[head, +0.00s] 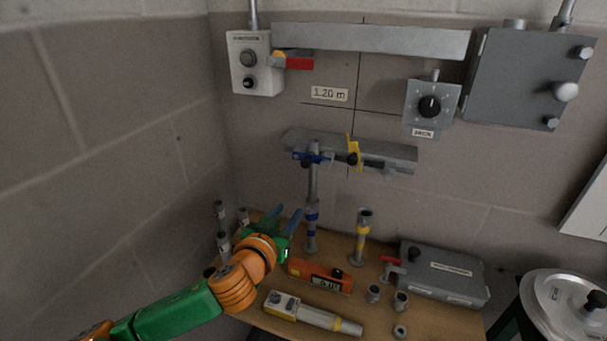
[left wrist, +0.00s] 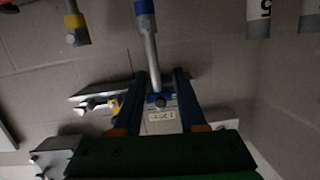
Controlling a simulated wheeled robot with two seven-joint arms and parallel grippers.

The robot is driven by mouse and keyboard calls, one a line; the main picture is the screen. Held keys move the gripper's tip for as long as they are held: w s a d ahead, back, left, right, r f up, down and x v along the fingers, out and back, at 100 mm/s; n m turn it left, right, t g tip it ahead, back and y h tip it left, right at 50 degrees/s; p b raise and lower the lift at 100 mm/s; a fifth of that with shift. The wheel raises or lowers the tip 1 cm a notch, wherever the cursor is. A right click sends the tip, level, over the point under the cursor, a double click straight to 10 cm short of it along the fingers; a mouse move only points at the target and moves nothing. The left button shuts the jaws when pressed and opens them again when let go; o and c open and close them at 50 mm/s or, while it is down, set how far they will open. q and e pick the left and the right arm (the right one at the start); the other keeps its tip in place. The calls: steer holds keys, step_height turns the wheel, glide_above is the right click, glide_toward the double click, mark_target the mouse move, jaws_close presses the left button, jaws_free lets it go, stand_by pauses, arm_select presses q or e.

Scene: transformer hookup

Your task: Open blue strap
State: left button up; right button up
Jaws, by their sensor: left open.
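The blue strap (head: 300,156) is on the grey wall bracket (head: 385,163), at the top of a grey pipe (head: 312,185) with blue bands. It looks closed across the pipe, but the detail is too small to be sure. My left gripper (head: 283,217) is open and empty, below and left of the strap and apart from it. In the left wrist view, the pipe (left wrist: 151,55) and a dark round knob (left wrist: 157,100) show between the spread fingers (left wrist: 160,78). My right gripper is not in view.
A yellow strap (head: 353,150) stands up on the same bracket. A yellow-banded pipe (head: 361,238), an orange level (head: 320,276), a tester (head: 312,314) and a grey box (head: 443,274) are on the wooden bench (head: 262,322). Several short grey posts stand left of my gripper.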

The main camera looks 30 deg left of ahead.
mark_target(305, 164)
arm_select(q)
step_height(305, 164, up, 8)
steer(key=w+t, duration=0.2)
steer(key=t, duration=0.1)
steer(key=shift+g, duration=0.3)
steer(key=p+x, duration=0.1)
steer(key=x, duration=0.2)
steer(key=p+x, duration=0.1)
steer(key=x, duration=0.1)
steer(key=shift+w+f+p, duration=0.3)
steer(key=shift+w, duration=0.4)
steer(key=shift+c, duration=0.3)
steer(key=shift+f, duration=0.1)
jaws_close()
